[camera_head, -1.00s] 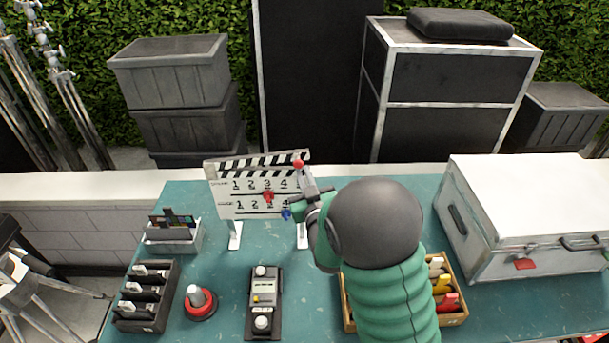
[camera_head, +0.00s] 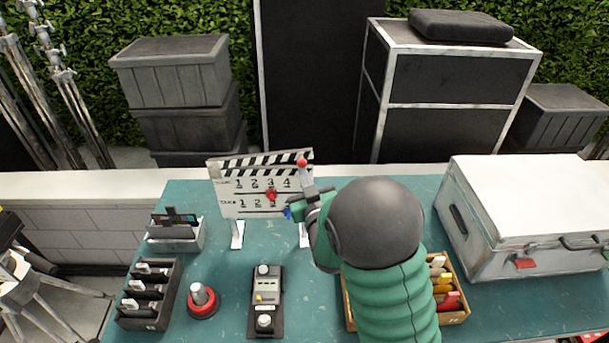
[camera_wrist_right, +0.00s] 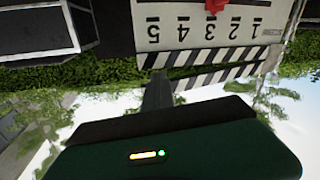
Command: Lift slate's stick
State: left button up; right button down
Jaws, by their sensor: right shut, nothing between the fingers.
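The slate (camera_head: 231,185) stands on the table, white with black digits and a red slider. Its striped stick (camera_head: 258,157) lies along the top edge, with a red knob at the right end. The slate shows upside down at the top of the right wrist view (camera_wrist_right: 205,30), with the striped stick (camera_wrist_right: 221,77) beneath the digits. My right gripper (camera_head: 307,187) is shut and empty at the slate's right end, just below the red knob; contact is unclear. My arm hides part of the slate's right side. My left gripper is out of view.
A clapper-like grey device (camera_head: 266,298), a red-based button (camera_head: 202,300), a black rack (camera_head: 146,318) and a small grey box (camera_head: 176,236) stand at the left. A white case (camera_head: 520,205) fills the right. A wooden tray (camera_head: 457,318) is partly behind my arm.

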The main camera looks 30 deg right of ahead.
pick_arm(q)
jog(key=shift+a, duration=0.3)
pick_arm(e)
jog(key=shift+a, duration=0.3)
jog(key=c, duration=2.1)
grip_release()
jog(key=shift+c, duration=0.2)
jog(key=o, duration=0.9)
jog(key=shift+d, duration=0.4)
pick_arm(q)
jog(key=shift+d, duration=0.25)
pick_arm(e)
jog(key=shift+a, duration=0.1)
jog(key=shift+a, duration=0.1)
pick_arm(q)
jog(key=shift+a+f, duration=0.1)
